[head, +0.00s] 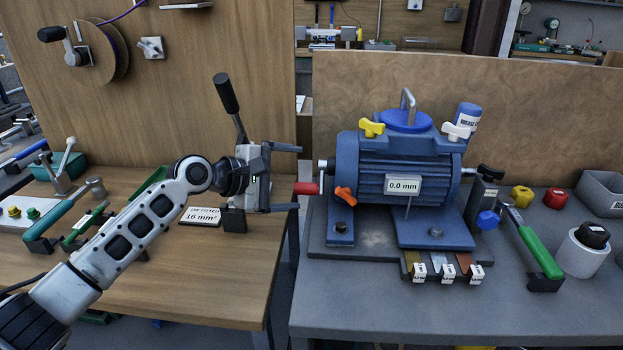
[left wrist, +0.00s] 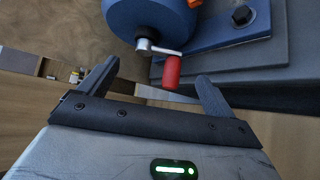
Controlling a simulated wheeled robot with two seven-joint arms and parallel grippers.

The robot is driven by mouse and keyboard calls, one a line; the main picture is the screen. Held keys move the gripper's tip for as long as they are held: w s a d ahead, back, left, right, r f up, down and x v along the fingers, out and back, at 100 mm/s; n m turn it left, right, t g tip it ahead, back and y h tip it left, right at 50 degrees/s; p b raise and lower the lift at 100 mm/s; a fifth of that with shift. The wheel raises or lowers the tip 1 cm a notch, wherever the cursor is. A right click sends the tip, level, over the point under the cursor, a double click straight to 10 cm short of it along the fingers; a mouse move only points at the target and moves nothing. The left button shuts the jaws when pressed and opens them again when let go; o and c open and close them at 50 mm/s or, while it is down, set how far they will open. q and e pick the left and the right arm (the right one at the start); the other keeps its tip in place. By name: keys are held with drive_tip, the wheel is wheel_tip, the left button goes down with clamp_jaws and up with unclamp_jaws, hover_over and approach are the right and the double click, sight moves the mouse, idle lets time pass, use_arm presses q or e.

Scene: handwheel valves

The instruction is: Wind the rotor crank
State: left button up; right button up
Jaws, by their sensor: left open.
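The rotor crank has a red grip (head: 305,188) on a short metal arm at the left end of the blue motor (head: 400,178). In the left wrist view the red grip (left wrist: 171,72) hangs from the metal crank arm (left wrist: 158,49), ahead of the fingers. My left gripper (head: 286,178) is open, with its fingers pointing right toward the grip. The grip lies near the fingertips, between them in height in the head view; I cannot tell whether they touch. In the left wrist view my left gripper (left wrist: 156,84) looks empty. My right gripper is not in view.
A black-handled lever (head: 227,93) stands behind my left gripper. A gap separates the wooden bench (head: 200,290) from the grey bench (head: 350,305). A green-handled tool (head: 540,252), a white roll (head: 583,256) and a grey bin (head: 603,190) are at the right.

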sight(312, 184)
use_arm(q)
drive_tip(key=x, duration=0.6)
drive_tip(key=shift+b, duration=0.35)
